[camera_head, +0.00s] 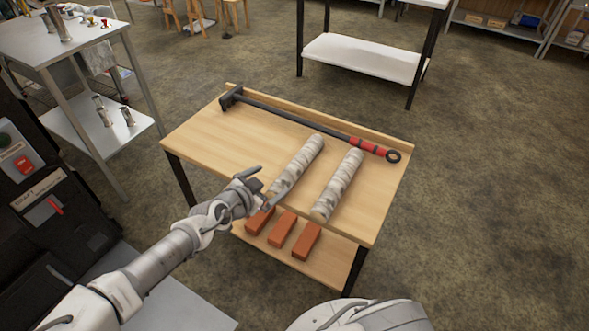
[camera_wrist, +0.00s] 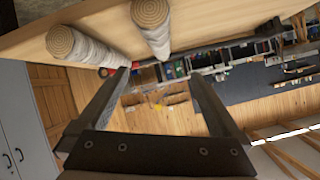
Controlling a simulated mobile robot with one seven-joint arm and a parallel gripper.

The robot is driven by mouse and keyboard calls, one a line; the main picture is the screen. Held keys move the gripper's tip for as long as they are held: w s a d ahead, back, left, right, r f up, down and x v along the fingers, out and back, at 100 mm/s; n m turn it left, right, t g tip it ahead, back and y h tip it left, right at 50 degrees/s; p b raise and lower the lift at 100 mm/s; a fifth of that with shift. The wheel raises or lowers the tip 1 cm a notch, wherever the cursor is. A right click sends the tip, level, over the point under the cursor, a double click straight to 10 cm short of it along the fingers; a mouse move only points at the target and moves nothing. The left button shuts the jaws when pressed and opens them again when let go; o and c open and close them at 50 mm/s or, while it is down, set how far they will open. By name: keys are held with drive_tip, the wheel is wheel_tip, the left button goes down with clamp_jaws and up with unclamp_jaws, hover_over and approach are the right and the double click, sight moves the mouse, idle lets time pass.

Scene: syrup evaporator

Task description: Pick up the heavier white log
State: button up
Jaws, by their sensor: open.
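Two white birch-bark logs lie side by side on a wooden-topped table (camera_head: 200,135). One is the left log (camera_head: 301,160) and the other is the right log (camera_head: 338,187). I cannot tell by sight which is heavier. My gripper (camera_head: 262,189) is open beside the near end of the left log and partly covers that end in the head view. In the wrist view, my gripper (camera_wrist: 157,76) has its fingers wide apart with nothing held between them. The cut ends of one log (camera_wrist: 75,45) and the other log (camera_wrist: 151,22) show beyond the fingers there.
Several orange-brown bricks (camera_head: 281,229) sit on the lower shelf. A metal table (camera_head: 70,45) stands at left and a white-shelved table (camera_head: 365,58) behind. Floor at right is clear.

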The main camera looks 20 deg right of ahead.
sight(293, 168)
drive_tip(key=b+x, duration=0.3)
drive_tip(key=x, duration=0.9)
drive_tip(key=shift+b, duration=0.35)
drive_tip(key=shift+b+x, duration=1.1)
drive_tip(key=shift+x, duration=1.6)
drive_tip(key=shift+s+f, duration=0.1)
clamp_jaws()
